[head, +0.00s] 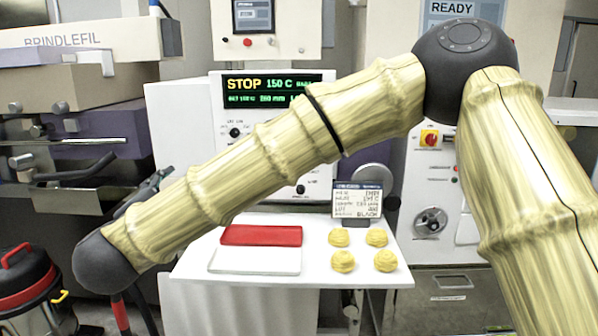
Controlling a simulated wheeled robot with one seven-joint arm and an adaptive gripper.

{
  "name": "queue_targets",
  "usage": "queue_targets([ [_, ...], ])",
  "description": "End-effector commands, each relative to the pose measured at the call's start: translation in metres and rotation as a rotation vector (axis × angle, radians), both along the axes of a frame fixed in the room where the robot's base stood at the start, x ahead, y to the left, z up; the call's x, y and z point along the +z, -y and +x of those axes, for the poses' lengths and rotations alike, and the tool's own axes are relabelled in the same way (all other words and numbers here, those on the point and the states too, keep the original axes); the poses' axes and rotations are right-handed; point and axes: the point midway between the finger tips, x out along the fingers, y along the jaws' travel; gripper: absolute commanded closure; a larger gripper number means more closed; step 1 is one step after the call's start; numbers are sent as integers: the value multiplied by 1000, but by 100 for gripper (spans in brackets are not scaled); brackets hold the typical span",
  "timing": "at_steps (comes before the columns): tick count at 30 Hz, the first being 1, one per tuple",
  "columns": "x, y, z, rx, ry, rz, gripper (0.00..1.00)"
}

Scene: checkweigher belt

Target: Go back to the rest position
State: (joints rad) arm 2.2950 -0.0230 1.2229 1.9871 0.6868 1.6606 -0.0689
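My arm crosses the picture in front of everything, with a pale bamboo-like surface and dark grey joints. One link rises from the lower right to a joint at the top right. Another runs from there down to a dark joint at the lower left. I cannot make out my gripper; no fingers show clearly. A white shelf (386,262) behind the arm carries a red flat tray (262,235), a white flat tray (254,262) and several yellow round pieces (343,261). A small label card (357,199) stands at the shelf's back.
A machine with a green-lettered display (270,96) reading STOP stands behind the arm. A cabinet with a red knob (429,138) is at right. Boxes and metal machinery (80,95) fill the left. A red and black vacuum cleaner (28,285) stands at lower left.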

Motion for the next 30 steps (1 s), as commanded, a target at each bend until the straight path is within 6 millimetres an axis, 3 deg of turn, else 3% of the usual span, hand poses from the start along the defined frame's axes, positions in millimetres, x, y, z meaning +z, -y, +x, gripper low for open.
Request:
queue_targets([
  [4,-28,27,17,-16,-24,-31,49],
  [8,-56,38,25,0,-45,-64,49],
  [14,-115,49,34,49,-98,-129,49],
  [17,-158,61,38,82,-141,-176,49],
  [22,-251,91,35,160,-246,-275,49],
  [30,-390,152,1,288,-444,-418,49],
])
